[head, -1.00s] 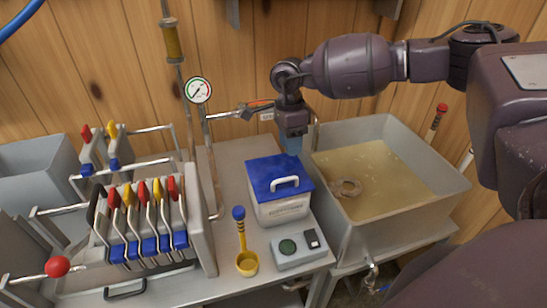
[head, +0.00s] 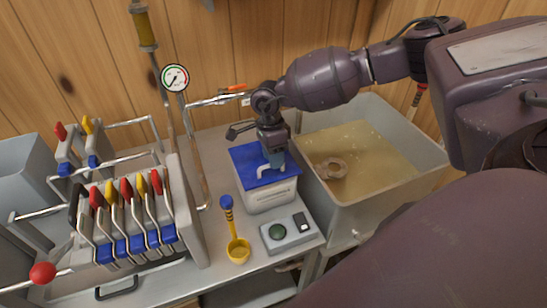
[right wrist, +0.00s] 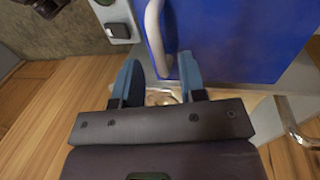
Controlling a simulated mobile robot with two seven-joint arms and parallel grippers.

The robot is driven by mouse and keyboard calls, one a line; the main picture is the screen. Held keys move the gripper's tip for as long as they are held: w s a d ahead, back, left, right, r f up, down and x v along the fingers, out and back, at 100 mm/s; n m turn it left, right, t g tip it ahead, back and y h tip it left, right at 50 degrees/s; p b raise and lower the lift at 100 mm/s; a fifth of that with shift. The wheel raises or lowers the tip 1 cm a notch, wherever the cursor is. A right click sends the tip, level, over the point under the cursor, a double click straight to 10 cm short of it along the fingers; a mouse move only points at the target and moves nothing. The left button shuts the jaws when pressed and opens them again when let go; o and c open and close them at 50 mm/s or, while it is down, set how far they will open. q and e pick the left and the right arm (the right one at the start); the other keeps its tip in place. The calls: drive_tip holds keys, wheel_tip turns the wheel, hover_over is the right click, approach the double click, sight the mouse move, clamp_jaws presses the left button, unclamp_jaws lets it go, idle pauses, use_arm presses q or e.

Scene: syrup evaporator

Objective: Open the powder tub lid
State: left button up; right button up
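The powder tub (head: 270,197) is a white box with a blue lid (head: 247,158), which is closed on it. A white loop handle (head: 264,179) stands on the lid. My right gripper (head: 277,162) is over the lid, at the handle. In the right wrist view its two blue fingers (right wrist: 158,80) are apart, with the white handle (right wrist: 154,35) reaching in between their tips. The blue lid (right wrist: 235,40) fills the upper right there. I cannot tell whether a finger touches the handle. My left gripper is not in view.
A grey box with a green button (head: 290,232) and a yellow scoop (head: 238,249) stand in front of the tub. The basin of amber liquid (head: 415,200) is to the right. A rack of coloured-handled levers (head: 130,215) and a gauge (head: 175,78) are left.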

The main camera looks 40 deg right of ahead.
drive_tip(key=shift+f, duration=0.4)
drive_tip(key=c, duration=0.7)
clamp_jaws()
drive_tip(key=shift+r, duration=0.15)
